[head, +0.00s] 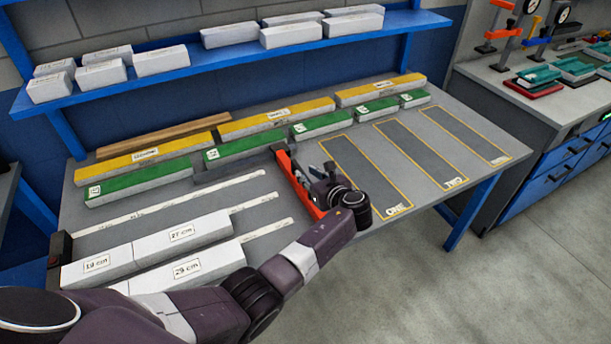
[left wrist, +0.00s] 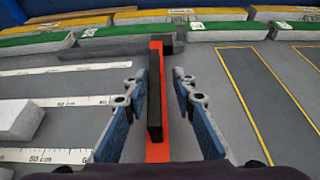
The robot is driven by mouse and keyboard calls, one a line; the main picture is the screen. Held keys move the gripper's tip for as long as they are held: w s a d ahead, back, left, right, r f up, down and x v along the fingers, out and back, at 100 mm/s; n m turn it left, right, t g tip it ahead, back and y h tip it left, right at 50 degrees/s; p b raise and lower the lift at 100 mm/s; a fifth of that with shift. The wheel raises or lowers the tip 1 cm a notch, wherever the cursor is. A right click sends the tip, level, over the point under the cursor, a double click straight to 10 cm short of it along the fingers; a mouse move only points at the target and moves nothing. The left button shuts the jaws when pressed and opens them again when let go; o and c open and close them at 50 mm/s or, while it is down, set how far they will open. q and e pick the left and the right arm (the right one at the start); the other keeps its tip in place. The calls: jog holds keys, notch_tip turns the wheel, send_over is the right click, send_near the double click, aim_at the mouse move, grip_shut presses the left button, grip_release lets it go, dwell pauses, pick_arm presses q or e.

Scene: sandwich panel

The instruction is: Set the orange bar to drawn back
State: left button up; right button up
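The orange bar (head: 284,167) lies across the bench, just past the right ends of the white scale strips (head: 255,227). In the left wrist view the orange bar (left wrist: 165,125) runs away from me, with a raised black grip (left wrist: 154,100) along its top. My left gripper (head: 320,176) is over the bar. In the left wrist view its two fingers (left wrist: 157,82) are apart, one on each side of the bar and grip, with gaps visible. Whether the fingers reach down beside the grip is hard to tell. My right gripper is not in view.
White blocks marked in cm (head: 183,234) lie on the left. Green blocks (head: 240,149) and yellow blocks (head: 262,120) line the back. Yellow-outlined bays, including ONE (head: 365,175), are empty on the right. A blue shelf (head: 225,52) overhangs the back.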

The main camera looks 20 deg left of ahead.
pick_arm(q)
jog(key=shift+s, duration=0.1)
jog(key=shift+s+d, duration=0.15)
jog(key=v, duration=1.1)
jog(key=shift+d+r, duration=0.2)
jog(key=shift+d, duration=0.1)
